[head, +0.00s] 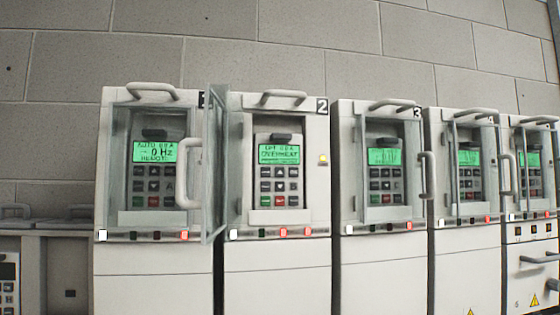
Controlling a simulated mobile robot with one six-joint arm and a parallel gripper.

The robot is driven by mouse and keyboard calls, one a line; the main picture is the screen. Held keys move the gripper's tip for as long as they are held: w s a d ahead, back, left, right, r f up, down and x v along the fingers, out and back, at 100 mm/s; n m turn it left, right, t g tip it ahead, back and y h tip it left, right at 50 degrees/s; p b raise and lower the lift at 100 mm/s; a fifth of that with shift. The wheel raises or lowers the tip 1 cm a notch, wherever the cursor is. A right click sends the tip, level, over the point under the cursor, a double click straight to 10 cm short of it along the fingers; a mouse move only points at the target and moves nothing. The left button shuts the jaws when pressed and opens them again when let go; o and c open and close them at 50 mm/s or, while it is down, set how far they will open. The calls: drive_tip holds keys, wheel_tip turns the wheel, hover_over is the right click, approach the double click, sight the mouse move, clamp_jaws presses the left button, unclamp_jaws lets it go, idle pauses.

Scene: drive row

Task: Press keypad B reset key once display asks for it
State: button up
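Cabinet 2 (318,200) stands left of centre, and its glazed door (216,165) is swung open to the left. The keypad on cabinet 2 (279,170) is uncovered; it seems to be keypad B, as faint letters like A and C mark its neighbours. Its green display (279,154) seems to read OVERHEAT in the middle line; the other lines are not clear. Below are rows of dark keys, with a green key (266,201) and a red key (279,201) at the bottom; their labels are too small to read. My gripper is not in view.
The open door and its pale handle (188,174) stand out in front of cabinet 1 (105,190). Cabinet 3 (342,200) and others continue right, with doors and handles. A yellow lamp (323,159) is beside keypad B. Red indicators (284,233) glow below it. A block wall is behind.

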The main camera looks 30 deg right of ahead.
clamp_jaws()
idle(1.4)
